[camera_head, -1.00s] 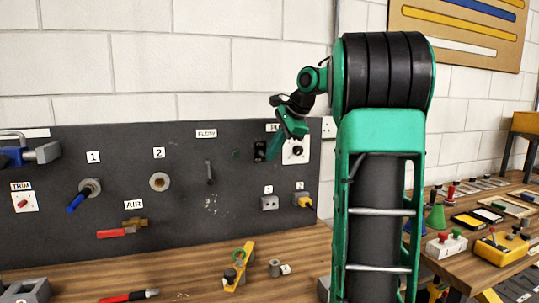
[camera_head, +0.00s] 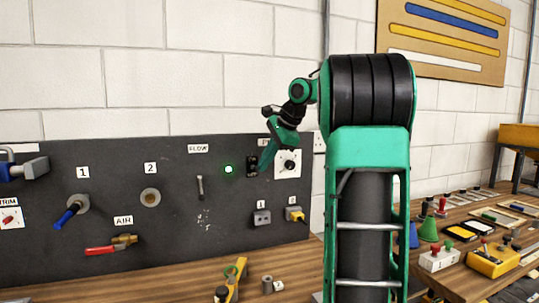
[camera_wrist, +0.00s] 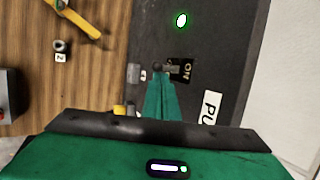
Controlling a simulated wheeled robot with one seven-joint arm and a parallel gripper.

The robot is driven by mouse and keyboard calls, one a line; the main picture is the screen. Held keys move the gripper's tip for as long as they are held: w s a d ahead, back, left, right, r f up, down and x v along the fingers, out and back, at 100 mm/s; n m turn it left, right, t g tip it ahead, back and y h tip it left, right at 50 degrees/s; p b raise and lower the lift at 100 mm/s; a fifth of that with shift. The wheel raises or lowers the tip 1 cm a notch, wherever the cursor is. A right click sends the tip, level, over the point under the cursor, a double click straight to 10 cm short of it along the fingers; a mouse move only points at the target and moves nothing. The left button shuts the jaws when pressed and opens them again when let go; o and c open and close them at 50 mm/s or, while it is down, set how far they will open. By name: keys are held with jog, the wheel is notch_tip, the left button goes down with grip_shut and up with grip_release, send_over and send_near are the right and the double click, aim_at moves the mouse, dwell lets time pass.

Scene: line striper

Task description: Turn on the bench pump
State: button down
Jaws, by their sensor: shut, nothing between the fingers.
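The pump switch (camera_head: 251,166) is a small black plate on the dark panel, below a mostly hidden label that starts with "PU" in the wrist view. In the wrist view the switch plate (camera_wrist: 185,70) reads "ON" and has a grey lever. My gripper (camera_head: 265,165) is shut and empty, its tips at the switch. In the wrist view my fingertips (camera_wrist: 160,76) are beside the lever; I cannot tell whether they touch it. A round lamp (camera_head: 228,169) left of the switch glows green, and it also shows lit in the wrist view (camera_wrist: 182,20).
A white plate with a black knob (camera_head: 289,165) is just right of the switch. Sockets 1 (camera_head: 261,218) and 2 (camera_head: 295,214) are below, socket 2 with a yellow plug. A lever under FLOW (camera_head: 200,188) is to the left. A yellow tool (camera_head: 232,285) lies on the bench.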

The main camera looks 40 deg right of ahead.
jog(key=d+f, duration=0.2)
jog(key=d, duration=0.1)
jog(key=s+d+r, duration=0.2)
jog(key=s+r, duration=0.1)
jog(key=r, duration=0.6)
jog(key=shift+s, duration=0.15)
jog(key=shift+r, duration=0.1)
jog(key=shift+s+a, duration=0.1)
dwell(0.6)
